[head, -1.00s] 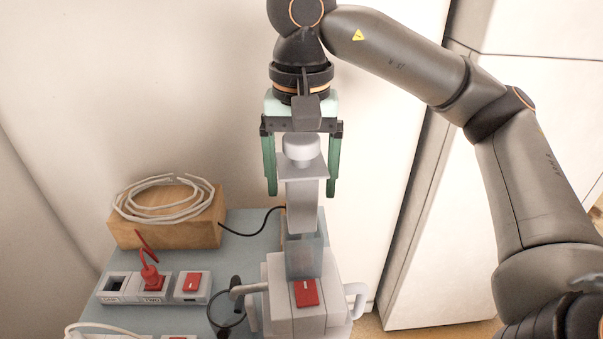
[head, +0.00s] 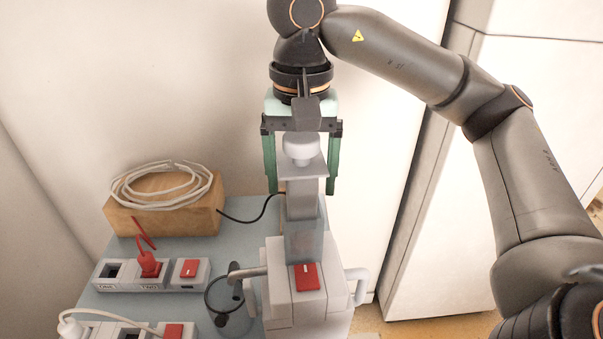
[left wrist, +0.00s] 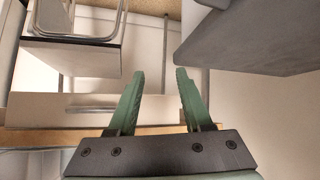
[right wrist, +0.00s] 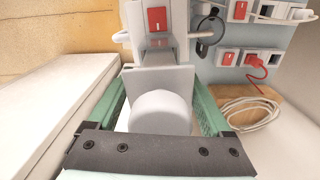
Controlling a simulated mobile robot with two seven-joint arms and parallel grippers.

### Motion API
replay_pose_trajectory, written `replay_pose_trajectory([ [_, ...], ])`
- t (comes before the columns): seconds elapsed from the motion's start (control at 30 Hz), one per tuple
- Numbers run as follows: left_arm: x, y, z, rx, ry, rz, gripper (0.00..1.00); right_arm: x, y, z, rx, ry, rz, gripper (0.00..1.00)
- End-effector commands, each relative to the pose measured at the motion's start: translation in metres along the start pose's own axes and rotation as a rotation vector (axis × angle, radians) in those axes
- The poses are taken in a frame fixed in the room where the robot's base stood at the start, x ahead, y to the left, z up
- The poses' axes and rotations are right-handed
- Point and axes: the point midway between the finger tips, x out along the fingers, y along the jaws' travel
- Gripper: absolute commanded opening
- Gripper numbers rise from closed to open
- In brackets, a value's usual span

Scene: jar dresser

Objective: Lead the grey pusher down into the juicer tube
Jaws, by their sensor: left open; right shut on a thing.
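The grey pusher (head: 301,197) stands upright, with a pale round knob and a square flange on top. Its lower end is inside the clear tube (head: 304,240) of the white juicer (head: 280,285); much of its shaft still shows above the rim. My right gripper (head: 302,190) is above the juicer, pointing down, shut on the pusher, its green fingers on either side of the knob and flange. In the right wrist view the knob (right wrist: 160,112) is between the fingers, with the tube behind it. My left gripper (left wrist: 159,75) is open and empty, away from the juicer.
The juicer has a red switch (head: 306,277) and stands on a blue-grey top (head: 245,225). To its left are socket strips (head: 120,275) with a red plug, and a wooden block (head: 150,215) with a coiled white cable (head: 165,187). A wall is close behind; a white cabinet (head: 460,200) stands right.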

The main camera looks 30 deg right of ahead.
Motion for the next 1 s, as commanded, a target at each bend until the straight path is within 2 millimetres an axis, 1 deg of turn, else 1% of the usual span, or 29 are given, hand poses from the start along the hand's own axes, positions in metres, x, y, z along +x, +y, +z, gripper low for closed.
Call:
replay_pose_trajectory([
  [0.03,0.000,0.000,0.000,0.000,0.000,0.000,0.50,0.000,0.000,0.000,0.000,0.000,0.000,0.25],
  [0.07,0.000,0.000,0.000,0.000,0.000,0.000,0.50,0.000,0.000,0.000,0.000,0.000,0.000,0.86],
  [0.2,0.000,0.000,0.000,0.000,0.000,0.000,0.50,0.000,0.000,0.000,0.000,0.000,0.000,1.00],
  [0.43,0.000,0.000,-0.001,0.000,0.000,0.000,0.50,-0.001,0.000,0.000,0.000,0.000,0.000,1.00],
  [0.57,-0.003,0.000,-0.004,0.000,0.000,0.000,0.50,-0.010,0.000,0.000,0.001,0.002,-0.001,1.00],
  [0.67,-0.008,0.001,-0.008,0.000,0.000,0.000,0.50,-0.026,0.000,0.000,0.000,0.003,-0.002,1.00],
  [0.9,-0.022,0.002,-0.024,0.000,0.000,0.000,0.50,-0.077,0.000,-0.001,0.002,0.004,-0.002,1.00],
  [1.0,-0.027,0.002,-0.029,0.000,0.000,0.000,0.50,-0.096,0.000,0.000,0.000,0.004,-0.002,1.00],
])
